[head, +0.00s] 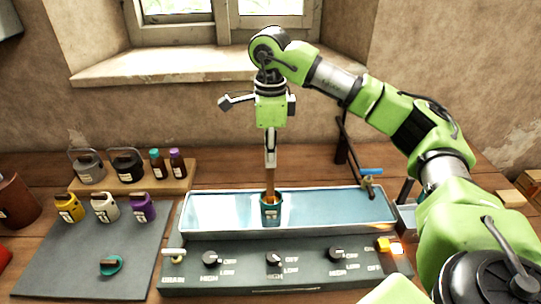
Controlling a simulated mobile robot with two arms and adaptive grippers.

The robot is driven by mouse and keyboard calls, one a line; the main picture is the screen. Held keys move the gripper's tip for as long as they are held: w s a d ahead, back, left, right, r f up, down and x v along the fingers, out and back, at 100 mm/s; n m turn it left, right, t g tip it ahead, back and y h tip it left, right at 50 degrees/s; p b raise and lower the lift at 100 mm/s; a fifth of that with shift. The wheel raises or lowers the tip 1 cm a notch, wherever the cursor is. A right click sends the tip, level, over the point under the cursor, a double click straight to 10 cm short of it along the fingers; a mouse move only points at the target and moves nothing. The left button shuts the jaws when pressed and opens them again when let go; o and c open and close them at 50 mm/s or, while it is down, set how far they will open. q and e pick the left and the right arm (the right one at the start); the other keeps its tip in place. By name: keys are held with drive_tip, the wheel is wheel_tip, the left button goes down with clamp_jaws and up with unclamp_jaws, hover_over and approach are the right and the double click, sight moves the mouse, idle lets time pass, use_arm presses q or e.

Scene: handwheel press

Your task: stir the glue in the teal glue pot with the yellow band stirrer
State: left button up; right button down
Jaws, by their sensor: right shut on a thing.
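The teal glue pot (271,213) stands upright in the water tray, near its middle, with a small white label on its front. A thin brown stirrer (270,184) stands nearly upright with its lower end inside the pot mouth. An orange-yellow patch shows at the pot mouth; I cannot tell whether it is the stirrer's band or the glue. My right gripper (270,158) points straight down above the pot and is shut on the stirrer's upper part. The stirrer's tip is hidden in the pot. My left gripper is not in view.
The water tray (340,226) sits behind a dark panel with knobs (273,259). A tap with a blue handle (370,172) stands at its right. On the grey mat (75,275) are yellow, white and purple pots and a teal lid (110,265). Kettles and bottles stand on a wooden board (140,190).

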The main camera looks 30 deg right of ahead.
drive_tip(key=shift+r+p, duration=1.55)
drive_tip(key=shift+r, duration=0.85)
wheel_tip(320, 180, up, 4)
drive_tip(key=p, duration=0.3)
drive_tip(key=shift+f, duration=0.1)
